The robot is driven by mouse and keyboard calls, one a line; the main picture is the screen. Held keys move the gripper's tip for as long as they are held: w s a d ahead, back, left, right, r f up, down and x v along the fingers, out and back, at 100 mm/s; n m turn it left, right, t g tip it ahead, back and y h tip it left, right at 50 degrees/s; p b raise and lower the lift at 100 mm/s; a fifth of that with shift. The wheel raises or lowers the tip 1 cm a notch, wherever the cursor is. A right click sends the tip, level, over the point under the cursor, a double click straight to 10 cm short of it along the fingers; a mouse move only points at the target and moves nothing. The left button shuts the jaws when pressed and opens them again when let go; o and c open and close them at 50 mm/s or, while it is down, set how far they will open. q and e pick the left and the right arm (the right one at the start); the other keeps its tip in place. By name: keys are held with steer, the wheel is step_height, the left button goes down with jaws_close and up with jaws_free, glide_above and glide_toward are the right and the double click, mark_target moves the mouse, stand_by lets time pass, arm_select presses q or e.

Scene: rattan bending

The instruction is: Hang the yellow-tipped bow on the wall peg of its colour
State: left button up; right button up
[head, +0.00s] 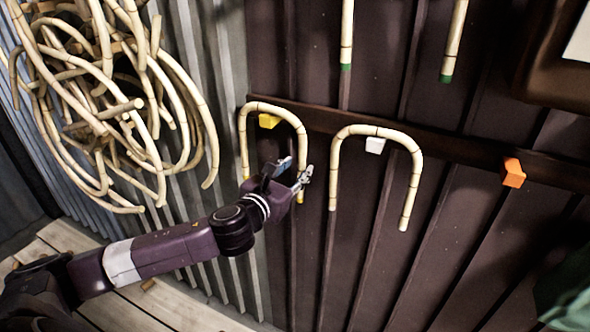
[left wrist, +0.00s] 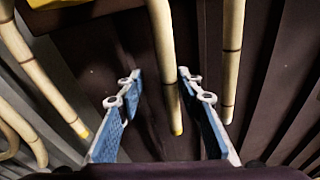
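The yellow-tipped bow (head: 279,109) is an upside-down U of pale rattan, legs down. Its arch passes over the yellow wall peg (head: 268,121), which shows just under it; whether they touch is hard to tell. In the left wrist view its two legs end in yellow tips, one leg (left wrist: 163,50) in the middle and one (left wrist: 45,85) at the left. My left gripper (head: 297,173) is open at the lower end of the right leg. In the left wrist view its blue-padded fingers (left wrist: 158,97) stand apart on either side of that leg, with gaps. My right gripper is out of view.
A second bow (head: 383,132) hangs over the white peg (head: 375,146), close on the right. An orange peg (head: 513,172) is bare on the dark rail (head: 450,152). Green-tipped rattan ends (head: 346,55) hang from above. A tangle of rattan (head: 150,90) hangs at the left.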

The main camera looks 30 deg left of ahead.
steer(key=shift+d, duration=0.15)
arm_select(q)
steer(key=s+r, duration=0.2)
steer(key=s, duration=0.9)
steer(key=s+d+f+b, duration=0.5)
steer(key=s+d+f, duration=0.1)
steer(key=f, duration=0.3)
steer(key=s+d+f+n+t+h+b, duration=0.1)
steer(key=s+d+f+b, duration=0.4)
steer(key=f, duration=0.4)
steer(key=shift+s+d+f, duration=0.15)
steer(key=shift+s+d, duration=0.4)
steer(key=shift+s, duration=0.25)
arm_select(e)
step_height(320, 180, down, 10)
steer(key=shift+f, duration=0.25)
